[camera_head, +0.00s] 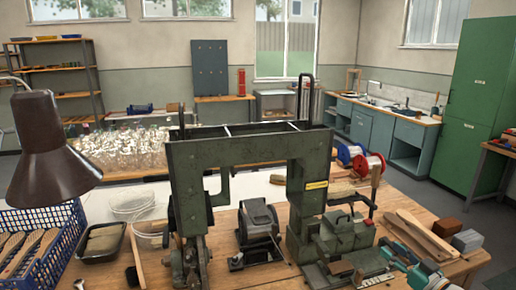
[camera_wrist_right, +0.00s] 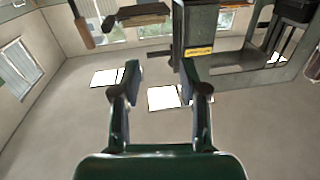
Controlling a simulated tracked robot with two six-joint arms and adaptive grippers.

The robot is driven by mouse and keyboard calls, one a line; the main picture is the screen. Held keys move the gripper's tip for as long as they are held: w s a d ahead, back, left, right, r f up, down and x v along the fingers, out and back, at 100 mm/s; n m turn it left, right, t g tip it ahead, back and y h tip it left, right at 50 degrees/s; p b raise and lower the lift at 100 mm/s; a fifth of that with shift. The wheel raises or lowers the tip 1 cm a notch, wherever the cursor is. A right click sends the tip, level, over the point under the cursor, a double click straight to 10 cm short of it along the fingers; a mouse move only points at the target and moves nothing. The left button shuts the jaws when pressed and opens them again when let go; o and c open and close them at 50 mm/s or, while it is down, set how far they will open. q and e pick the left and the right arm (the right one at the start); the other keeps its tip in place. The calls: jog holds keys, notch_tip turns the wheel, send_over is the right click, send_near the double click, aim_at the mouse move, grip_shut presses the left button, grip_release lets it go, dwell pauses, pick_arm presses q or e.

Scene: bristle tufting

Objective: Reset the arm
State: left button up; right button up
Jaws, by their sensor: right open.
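My right gripper (camera_head: 388,249) is at the lower right of the head view, over the workbench beside the green tufting machine (camera_head: 240,150). In the right wrist view its two dark green fingers (camera_wrist_right: 160,74) stand apart, with nothing between them. The machine's dark frame (camera_wrist_right: 192,35) with a yellow label shows behind the fingers in that view, which looks upside down. I cannot tell the exact gap between gripper and machine. My left gripper is in neither view.
The wooden workbench (camera_head: 455,268) holds wooden strips (camera_head: 425,238), small blocks (camera_head: 467,241), wire spools (camera_head: 369,166), a blue crate (camera_head: 62,243) of brushes and a black tray (camera_head: 101,242). A brown lamp (camera_head: 50,150) hangs at left. Open floor lies at right.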

jog(key=s+a+f+m+g+y, duration=0.1)
jog(key=a+f+m+g, duration=0.1)
jog(key=a+f, duration=0.75)
jog(key=s+a+f+m+g, duration=0.15)
jog(key=a+f, duration=0.45)
jog(key=a, duration=0.7)
jog(key=s+a+f+m+g+h, duration=0.1)
jog(key=s+a+f+g, duration=0.3)
jog(key=s+f, duration=0.4)
jog(key=s+a+f+m+g, duration=0.1)
jog(key=s+a+f+g, duration=0.4)
jog(key=s, duration=0.5)
jog(key=s+d+f+g+h, duration=0.1)
jog(key=s+f+g, duration=0.2)
jog(key=s, duration=1)
jog(key=shift+s+f+g, duration=0.2)
jog(key=shift+g, duration=0.35)
jog(key=shift+d, duration=0.1)
